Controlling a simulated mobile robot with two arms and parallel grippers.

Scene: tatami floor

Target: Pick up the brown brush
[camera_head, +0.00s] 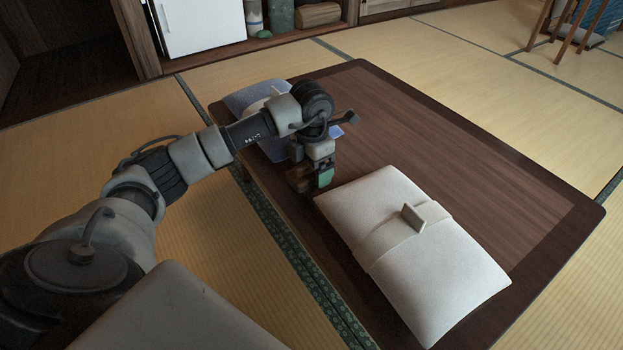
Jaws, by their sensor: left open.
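My left arm reaches in from the left over the low dark wooden table (440,140). My left gripper (312,180) points down at the table's near left part, beside the white cushion-like bundle. It is open. A small brown shape (299,174) shows at the fingers, next to a green patch (325,177). It may be the brown brush, but the arm and shadow hide too much to be sure. No other brush is clear in view. My right gripper is not in view.
A white cushion-like bundle (350,205) with a band and tab lies on the table close to the gripper's right. A blue cushion (245,98) lies behind my arm. The table's far right is clear. A wooden-legged stand (570,30) is at the upper right.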

